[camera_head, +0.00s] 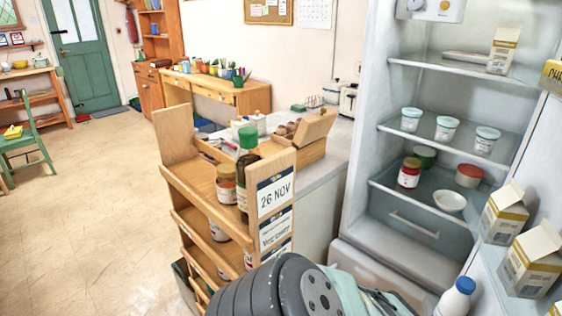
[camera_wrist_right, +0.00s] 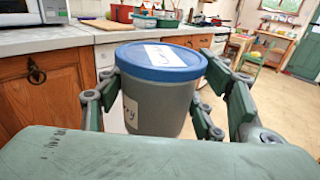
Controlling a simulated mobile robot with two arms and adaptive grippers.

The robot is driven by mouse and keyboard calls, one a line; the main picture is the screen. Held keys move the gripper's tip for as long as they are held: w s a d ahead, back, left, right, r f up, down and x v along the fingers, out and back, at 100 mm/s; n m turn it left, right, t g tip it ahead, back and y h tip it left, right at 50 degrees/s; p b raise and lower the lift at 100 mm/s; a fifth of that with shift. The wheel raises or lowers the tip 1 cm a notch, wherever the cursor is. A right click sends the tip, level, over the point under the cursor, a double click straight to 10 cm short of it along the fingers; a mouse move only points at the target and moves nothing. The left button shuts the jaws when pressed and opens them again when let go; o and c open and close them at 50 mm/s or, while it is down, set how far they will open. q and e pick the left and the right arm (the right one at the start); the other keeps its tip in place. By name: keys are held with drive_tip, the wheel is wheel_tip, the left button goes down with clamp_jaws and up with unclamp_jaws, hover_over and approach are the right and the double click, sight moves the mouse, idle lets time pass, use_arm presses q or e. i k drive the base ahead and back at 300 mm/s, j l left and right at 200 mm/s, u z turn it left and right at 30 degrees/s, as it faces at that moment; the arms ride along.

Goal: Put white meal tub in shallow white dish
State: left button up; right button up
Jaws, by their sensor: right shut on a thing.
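My right gripper (camera_wrist_right: 165,92) is shut on a tub (camera_wrist_right: 160,108) with a blue lid and white labels with dark writing. The tub's body looks grey-white in this light, and it stands upright between the fingers in the right wrist view. In the head view, my own dark arm joint fills the bottom middle; the right gripper's fingers and the held tub are not clearly visible there. A shallow white dish (camera_head: 450,200) sits on the lower fridge shelf, apart from the gripper, and looks empty. My left gripper is not in view.
Three white tubs with teal lids (camera_head: 445,128) stand on the middle fridge shelf (camera_head: 394,126). A red jar (camera_head: 409,173), green pot (camera_head: 425,156) and red-lidded pot (camera_head: 469,175) are near the dish. Cartons (camera_head: 531,262) line the open door. A wooden rack (camera_head: 180,150) stands left.

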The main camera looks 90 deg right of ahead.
sight(458, 206)
drive_tip(key=i+z, duration=0.1)
drive_tip(key=z, duration=0.75)
drive_tip(key=i+z, duration=0.15)
drive_tip(key=z, duration=0.3)
drive_tip(key=j+z, duration=0.1)
drive_tip(key=z, duration=0.3)
drive_tip(key=i+l+z, duration=0.1)
drive_tip(key=z, duration=0.7)
drive_tip(key=i+z, duration=0.15)
drive_tip(key=z, duration=0.25)
drive_tip(key=i+z, duration=0.15)
drive_tip(key=z, duration=0.25)
drive_tip(key=i, duration=0.35)
